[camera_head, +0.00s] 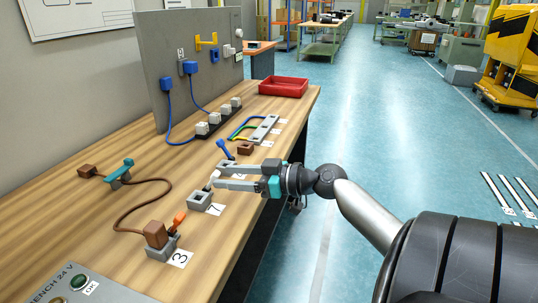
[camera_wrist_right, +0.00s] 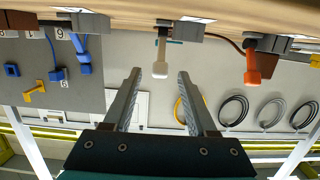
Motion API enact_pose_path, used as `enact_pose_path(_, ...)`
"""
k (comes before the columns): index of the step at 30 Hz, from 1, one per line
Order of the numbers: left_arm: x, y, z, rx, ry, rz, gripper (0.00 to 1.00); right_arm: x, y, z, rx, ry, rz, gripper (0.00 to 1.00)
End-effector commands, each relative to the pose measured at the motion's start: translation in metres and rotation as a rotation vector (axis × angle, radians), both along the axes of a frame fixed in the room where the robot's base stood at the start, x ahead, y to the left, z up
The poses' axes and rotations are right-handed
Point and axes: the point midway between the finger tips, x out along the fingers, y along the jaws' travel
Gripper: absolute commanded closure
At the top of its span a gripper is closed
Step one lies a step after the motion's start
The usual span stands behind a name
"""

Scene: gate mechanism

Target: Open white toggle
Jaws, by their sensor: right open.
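The white toggle (camera_wrist_right: 160,62) shows in the right wrist view as a short lever with a pale tip, attached to a grey base (camera_wrist_right: 180,31). In the head view that grey base (camera_head: 199,201) sits on the bench by the label 7, and the white lever (camera_head: 208,186) is partly hidden near my fingers. My right gripper (camera_head: 217,176) is open, reaching in from the right just above the base. In the wrist view its two fingers (camera_wrist_right: 157,75) stand apart on either side of the white tip, with gaps on both sides. My left gripper is not in view.
An orange toggle (camera_head: 179,219) stands nearby by label 3, with a brown cable running from its brown block (camera_head: 156,234). A blue toggle (camera_head: 224,149) is behind my fingers. A grey panel (camera_head: 185,60) and a red tray (camera_head: 283,87) stand farther back.

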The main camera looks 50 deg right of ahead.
Motion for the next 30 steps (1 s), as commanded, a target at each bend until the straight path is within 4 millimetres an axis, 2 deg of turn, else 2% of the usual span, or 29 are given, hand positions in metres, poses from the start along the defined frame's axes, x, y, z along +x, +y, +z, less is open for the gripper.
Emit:
enact_pose_path(18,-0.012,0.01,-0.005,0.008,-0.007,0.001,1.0,-0.1,-0.041,0.018,0.0,0.003,-0.002,0.43)
enact_pose_path(24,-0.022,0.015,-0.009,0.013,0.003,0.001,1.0,-0.12,-0.05,0.022,-0.001,0.003,-0.002,0.43)
enact_pose_path(30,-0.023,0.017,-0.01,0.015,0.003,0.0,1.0,-0.127,-0.052,0.023,0.0,0.003,0.0,0.43)
